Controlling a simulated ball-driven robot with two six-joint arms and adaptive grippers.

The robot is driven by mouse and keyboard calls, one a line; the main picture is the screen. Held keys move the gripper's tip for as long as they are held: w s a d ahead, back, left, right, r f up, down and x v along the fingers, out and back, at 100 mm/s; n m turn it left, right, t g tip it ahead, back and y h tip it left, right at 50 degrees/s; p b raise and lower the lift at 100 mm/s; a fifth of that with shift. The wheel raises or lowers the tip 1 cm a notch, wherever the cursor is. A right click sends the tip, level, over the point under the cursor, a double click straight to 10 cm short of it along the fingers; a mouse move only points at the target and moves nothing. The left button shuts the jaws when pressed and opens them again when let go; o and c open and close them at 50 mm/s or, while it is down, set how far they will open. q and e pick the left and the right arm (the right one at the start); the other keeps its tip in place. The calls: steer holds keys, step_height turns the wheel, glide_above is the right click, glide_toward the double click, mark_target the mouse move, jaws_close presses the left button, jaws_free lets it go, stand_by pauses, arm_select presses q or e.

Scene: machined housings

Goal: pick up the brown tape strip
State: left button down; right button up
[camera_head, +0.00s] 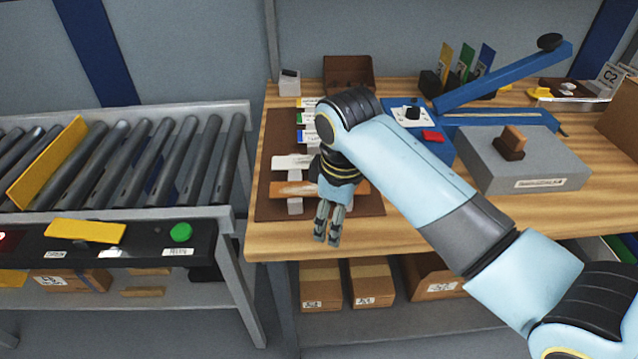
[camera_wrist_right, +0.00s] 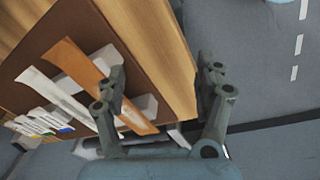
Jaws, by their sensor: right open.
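The brown tape strip (camera_head: 292,188) lies across small light-grey blocks on a dark brown mat (camera_head: 270,209). It also shows in the right wrist view (camera_wrist_right: 78,66), running diagonally at the left. My right gripper (camera_head: 327,239) points down near the table's front edge, on the near side of the strip. Its fingers (camera_wrist_right: 165,80) are apart with nothing between them. In the right wrist view the strip is outside the gap, and the left finger covers part of it. In the head view my right wrist hides part of the strip. My left gripper is in neither view.
A white strip (camera_head: 290,161) lies beside the brown one, with several coloured labels behind. A blue lever device (camera_head: 500,118) and a grey box (camera_head: 530,169) stand to the right. A roller conveyor (camera_head: 150,165) is at the left, across a gap.

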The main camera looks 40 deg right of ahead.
mark_target(294, 188)
steer(key=w+a+r+n+g+p, duration=0.15)
steer(key=w+r+n, duration=0.35)
steer(key=w+r, duration=0.55)
steer(key=shift+y, duration=0.3)
steer(key=f, duration=0.4)
steer(key=shift+w+a+f, duration=0.1)
steer(key=shift+w, duration=0.15)
steer(key=f, duration=0.6)
steer(key=shift+w, duration=0.3)
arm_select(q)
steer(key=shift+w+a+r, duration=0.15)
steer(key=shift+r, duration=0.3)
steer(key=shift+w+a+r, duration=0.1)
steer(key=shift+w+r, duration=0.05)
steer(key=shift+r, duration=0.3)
arm_select(e)
steer(key=c, duration=1)
steer(key=shift+c, duration=0.2)
